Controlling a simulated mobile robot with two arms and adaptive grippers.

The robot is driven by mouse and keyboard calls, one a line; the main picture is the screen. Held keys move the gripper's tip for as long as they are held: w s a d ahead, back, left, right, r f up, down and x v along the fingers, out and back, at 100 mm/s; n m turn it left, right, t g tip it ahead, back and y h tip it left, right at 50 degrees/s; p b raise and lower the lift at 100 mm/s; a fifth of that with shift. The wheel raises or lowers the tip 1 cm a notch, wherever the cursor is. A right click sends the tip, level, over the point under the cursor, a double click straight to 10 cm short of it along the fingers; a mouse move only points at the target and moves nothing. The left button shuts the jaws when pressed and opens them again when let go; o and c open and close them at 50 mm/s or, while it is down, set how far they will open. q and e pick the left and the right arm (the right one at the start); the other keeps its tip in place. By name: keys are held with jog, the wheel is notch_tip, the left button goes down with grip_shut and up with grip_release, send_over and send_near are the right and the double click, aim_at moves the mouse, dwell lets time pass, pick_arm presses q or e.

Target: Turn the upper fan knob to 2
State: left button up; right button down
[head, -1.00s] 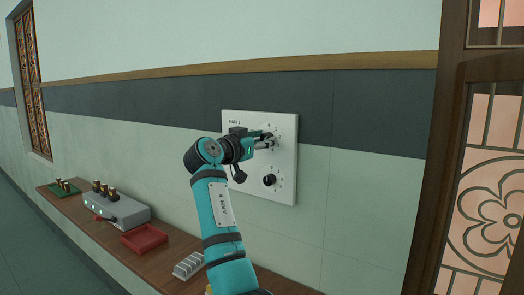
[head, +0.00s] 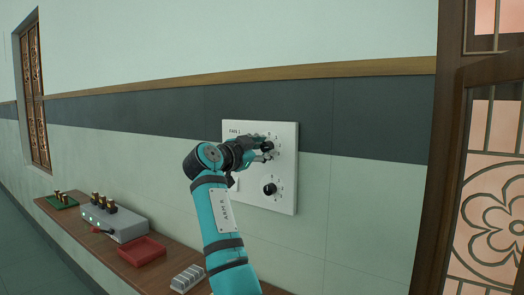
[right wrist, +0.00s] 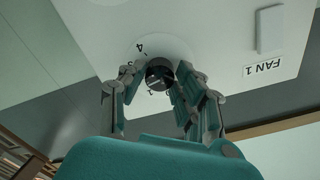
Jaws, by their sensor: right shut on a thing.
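The upper fan knob (head: 267,146) is black and round, on the white wall plate (head: 287,165) marked FAN 1. Numbers ring the knob. My right gripper (head: 265,150) reaches it from the left and is shut on it. In the right wrist view, the knob (right wrist: 160,74) sits between the two fingers (right wrist: 158,82), with its dial seen upside down. A 4 and a 3 show at the upper left of the dial there. I cannot read the knob's setting for certain. My left gripper is out of view.
A second black knob (head: 270,189) sits below on the same plate. A wooden shelf (head: 108,258) along the wall holds a red tray (head: 142,251), a grey instrument (head: 115,221) and a green board (head: 60,201). A wooden door frame (head: 440,150) stands at the right.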

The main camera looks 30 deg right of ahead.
dwell(0.3)
jog(key=c, duration=0.9)
grip_release()
jog(key=shift+c, duration=0.2)
jog(key=v, duration=1.2)
jog(key=shift+f, duration=0.15)
